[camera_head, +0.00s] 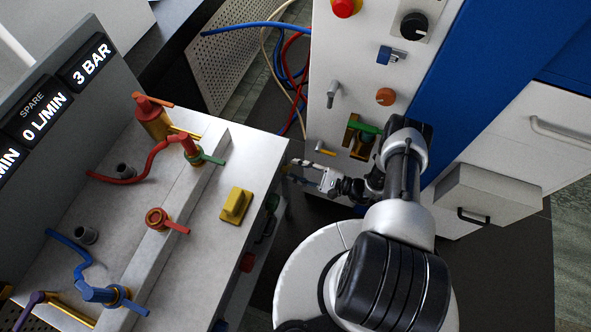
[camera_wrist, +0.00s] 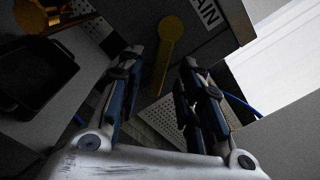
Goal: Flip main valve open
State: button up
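A yellow lever handle (camera_wrist: 172,45) shows in the wrist view on a dark grey panel, beside a partly cut-off label (camera_wrist: 208,12) ending in "AIN". The lever has a round top end and a straight arm. My gripper (camera_wrist: 163,62) is open, with one finger on each side of the lever's line. The lever appears between the fingers; I see no clear contact. In the head view my gripper (camera_head: 298,172) is low beside the right edge of the grey bench, pointing left. I cannot make out this lever in the head view.
The grey bench (camera_head: 205,235) carries red, blue and purple pipes with small valves and a yellow block (camera_head: 235,206). A white cabinet (camera_head: 345,100) with knobs and levers stands behind my gripper. A black tray-like part (camera_wrist: 35,75) is at the left in the wrist view.

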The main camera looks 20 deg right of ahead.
jog(key=shift+w+a, duration=0.3)
jog(key=shift+a, duration=0.15)
grip_shut()
dwell(0.6)
